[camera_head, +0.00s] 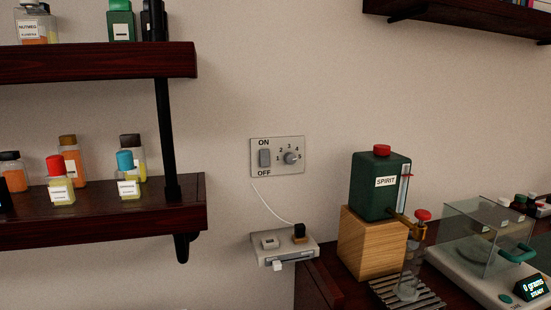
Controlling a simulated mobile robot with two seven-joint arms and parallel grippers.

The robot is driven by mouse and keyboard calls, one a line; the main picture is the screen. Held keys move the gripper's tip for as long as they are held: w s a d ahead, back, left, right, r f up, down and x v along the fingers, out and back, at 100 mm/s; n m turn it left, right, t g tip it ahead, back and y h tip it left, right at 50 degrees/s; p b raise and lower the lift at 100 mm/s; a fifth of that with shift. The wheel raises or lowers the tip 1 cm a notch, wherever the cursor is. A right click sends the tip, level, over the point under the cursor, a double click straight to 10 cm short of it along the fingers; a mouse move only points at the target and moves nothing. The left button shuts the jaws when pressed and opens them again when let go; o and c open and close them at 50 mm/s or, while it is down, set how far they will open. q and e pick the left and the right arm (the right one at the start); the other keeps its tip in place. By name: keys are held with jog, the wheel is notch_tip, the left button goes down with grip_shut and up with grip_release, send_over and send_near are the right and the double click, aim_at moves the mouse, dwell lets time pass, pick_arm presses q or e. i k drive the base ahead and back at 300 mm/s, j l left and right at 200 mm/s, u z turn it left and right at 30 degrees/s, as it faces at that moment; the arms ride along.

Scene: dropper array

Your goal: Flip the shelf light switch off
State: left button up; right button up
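The switch plate (277,157) is a grey panel on the wall, right of the shelves. Its rocker switch (265,158) sits on the left side between the labels ON above and OFF below. I cannot tell which way the rocker is tilted. A round dial (291,157) marked with numbers is on the plate's right side. Neither of my grippers shows in the head view.
Dark wooden shelves (108,65) with several bottles stand at the left. A small grey device (284,250) with a cable is below the plate. A green SPIRIT tank (380,186) on a wooden block (371,243) and a glass-sided scale (489,238) stand right. Wall around the plate is clear.

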aim_at(264, 154)
jog(key=l+z, duration=0.25)
jog(key=l, duration=0.15)
jog(key=i+l+z, duration=0.25)
jog(key=l+z, duration=0.3)
jog(key=l, duration=0.15)
